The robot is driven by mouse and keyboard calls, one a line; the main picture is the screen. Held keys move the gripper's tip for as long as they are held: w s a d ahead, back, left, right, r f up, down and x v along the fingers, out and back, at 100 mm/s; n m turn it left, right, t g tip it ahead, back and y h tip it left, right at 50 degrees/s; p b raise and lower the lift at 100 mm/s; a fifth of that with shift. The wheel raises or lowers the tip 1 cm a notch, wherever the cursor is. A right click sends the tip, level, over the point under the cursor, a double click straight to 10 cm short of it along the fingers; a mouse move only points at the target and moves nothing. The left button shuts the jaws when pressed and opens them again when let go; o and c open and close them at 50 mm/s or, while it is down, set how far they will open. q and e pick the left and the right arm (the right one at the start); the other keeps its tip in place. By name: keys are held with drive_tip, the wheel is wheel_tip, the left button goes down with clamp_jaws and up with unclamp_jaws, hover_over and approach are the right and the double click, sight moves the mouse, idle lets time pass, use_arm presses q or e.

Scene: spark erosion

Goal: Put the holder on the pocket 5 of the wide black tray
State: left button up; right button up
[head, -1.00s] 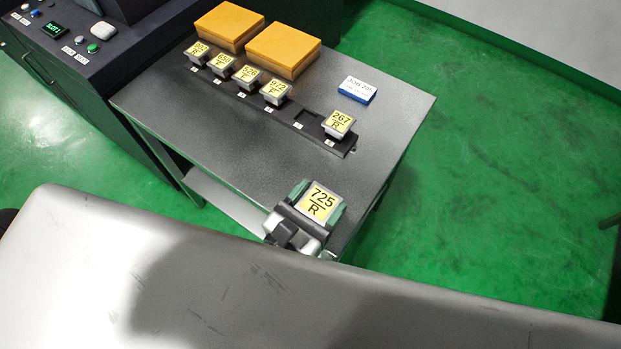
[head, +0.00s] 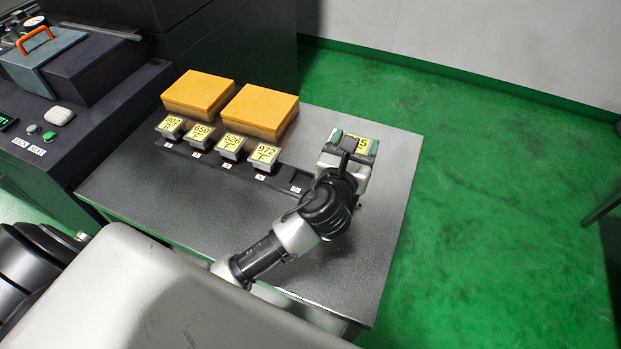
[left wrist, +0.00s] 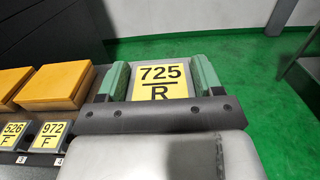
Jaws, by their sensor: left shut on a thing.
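The holder labelled 725 R (left wrist: 161,84) is clamped between the green fingers of my left gripper (left wrist: 162,88) in the left wrist view. In the head view the held holder (head: 359,143) is mostly covered by my left gripper (head: 348,144), which hangs over the table's right part. The wide black tray (head: 275,181) runs across the table. Its fifth pocket (head: 297,181) looks empty, just left of my wrist. Holders 902 (head: 171,125), 650 (head: 200,133), 526 (head: 231,145) and 972 (head: 264,155) fill the pockets to its left. The tray's right end is hidden by my arm. My right gripper is not in view.
Two orange boxes (head: 198,92) (head: 260,111) stand behind the tray. A dark machine with buttons (head: 85,90) is on the left. The grey tabletop (head: 190,200) is clear in front of the tray. Green floor lies to the right.

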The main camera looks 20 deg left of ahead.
use_arm(q)
drive_tip(key=shift+w+a+f, duration=0.15)
drive_tip(key=shift+a, duration=0.2)
drive_tip(key=a+f+b, duration=0.1)
drive_tip(key=a+f, duration=0.2)
drive_tip(key=s+a+f+b, duration=0.1)
drive_tip(key=a+f, duration=0.2)
drive_tip(key=a, duration=0.1)
drive_tip(key=a+f+b, duration=0.1)
drive_tip(key=a+f, duration=0.2)
drive_tip(key=f, duration=0.1)
drive_tip(key=shift+s+a+f, duration=0.1)
drive_tip(key=shift+s+a, duration=0.05)
drive_tip(key=shift+a, duration=0.2)
drive_tip(key=shift+f, duration=0.2)
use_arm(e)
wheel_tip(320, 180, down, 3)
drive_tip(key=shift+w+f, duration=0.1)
